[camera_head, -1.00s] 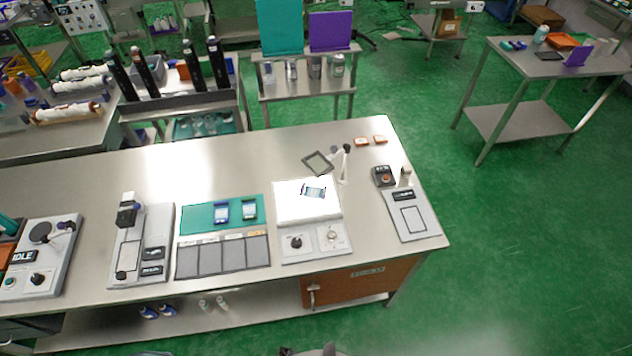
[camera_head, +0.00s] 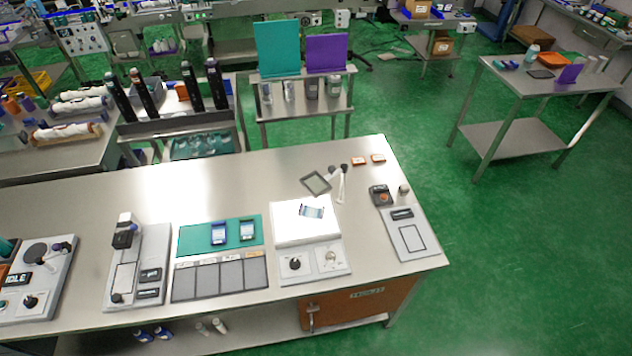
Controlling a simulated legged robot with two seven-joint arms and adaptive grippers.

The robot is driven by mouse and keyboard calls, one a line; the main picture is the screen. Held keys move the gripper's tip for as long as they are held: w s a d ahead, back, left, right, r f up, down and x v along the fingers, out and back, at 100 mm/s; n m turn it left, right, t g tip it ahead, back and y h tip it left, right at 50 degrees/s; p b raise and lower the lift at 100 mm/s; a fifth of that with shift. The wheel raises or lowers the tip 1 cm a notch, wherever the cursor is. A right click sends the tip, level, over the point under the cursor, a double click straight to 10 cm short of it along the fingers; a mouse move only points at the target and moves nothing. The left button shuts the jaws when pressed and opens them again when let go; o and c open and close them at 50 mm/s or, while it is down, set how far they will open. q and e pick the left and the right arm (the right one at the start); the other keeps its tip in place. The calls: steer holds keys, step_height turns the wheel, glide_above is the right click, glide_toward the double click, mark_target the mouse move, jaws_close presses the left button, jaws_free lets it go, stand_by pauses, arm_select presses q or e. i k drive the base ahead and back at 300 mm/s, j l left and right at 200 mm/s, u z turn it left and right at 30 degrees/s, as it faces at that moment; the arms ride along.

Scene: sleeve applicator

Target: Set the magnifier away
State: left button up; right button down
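The magnifier (camera_head: 316,183) is a square dark-framed lens at the back of the bright white light panel (camera_head: 290,230). It joins a white jointed arm (camera_head: 341,182) with dark knobs, standing at the panel's back right corner. The lens appears tilted and sits toward the back left of the arm. A small printed label or sleeve (camera_head: 311,211) lies on the lit panel, in front of the lens. Neither of my grippers shows in the head view.
A grey device (camera_head: 407,239) stands at right. Two small orange pieces (camera_head: 359,161) lie behind. The bench top (camera_head: 240,180) behind the mat is clear.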

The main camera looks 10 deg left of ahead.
mark_target(333, 171)
steer(key=k+l+u, duration=0.1)
steer(key=k+u, duration=0.55)
steer(key=u, duration=0.15)
steer(key=k+u, duration=0.35)
